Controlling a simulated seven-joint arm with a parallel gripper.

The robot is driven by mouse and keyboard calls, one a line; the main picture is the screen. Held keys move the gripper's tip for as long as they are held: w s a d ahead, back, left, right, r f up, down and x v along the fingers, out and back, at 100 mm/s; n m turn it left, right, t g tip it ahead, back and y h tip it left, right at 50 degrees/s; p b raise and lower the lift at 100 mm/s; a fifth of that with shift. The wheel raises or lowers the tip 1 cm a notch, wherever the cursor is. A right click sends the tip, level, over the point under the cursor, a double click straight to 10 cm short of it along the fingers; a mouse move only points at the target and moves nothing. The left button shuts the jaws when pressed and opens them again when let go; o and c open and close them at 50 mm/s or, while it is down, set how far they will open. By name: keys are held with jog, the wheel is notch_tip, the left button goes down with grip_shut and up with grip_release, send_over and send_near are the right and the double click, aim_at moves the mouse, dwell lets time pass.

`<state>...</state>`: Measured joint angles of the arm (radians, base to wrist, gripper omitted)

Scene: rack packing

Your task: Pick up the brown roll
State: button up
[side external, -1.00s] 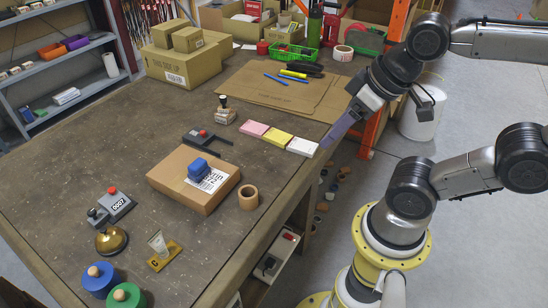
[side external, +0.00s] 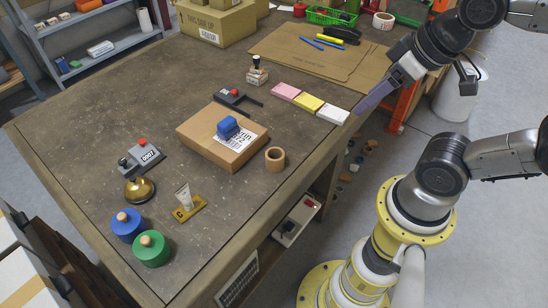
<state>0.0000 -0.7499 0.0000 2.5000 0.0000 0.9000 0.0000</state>
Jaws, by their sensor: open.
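The brown roll (side external: 275,159) stands on the table near its right edge, its round opening facing up. It is just right of the cardboard box (side external: 206,142) and apart from my gripper. My gripper (side external: 362,108) is at the upper right, by the table edge and the white note pad, well away from the roll. Its jaws are open. I see nothing held between them, though the fingers show small and nearly edge-on.
A blue object (side external: 228,127) sits on the box. Pink, yellow and white pads (side external: 333,114) lie behind the roll. The table between roll and pads is clear.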

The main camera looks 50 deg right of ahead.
jog(key=shift+o, duration=0.2)
jog(key=o, duration=0.5)
jog(key=n+g, duration=0.5)
jog(key=n, duration=1.2)
send_over(276, 153)
notch_tip(276, 153, down, 12)
jog(key=r, duration=0.1)
jog(key=shift+g, duration=0.3)
jog(key=f, duration=1)
jog(key=shift+a+f, duration=0.25)
jog(key=shift+f, duration=0.15)
jog(key=shift+d+f, duration=0.2)
jog(key=shift+f, duration=2.8)
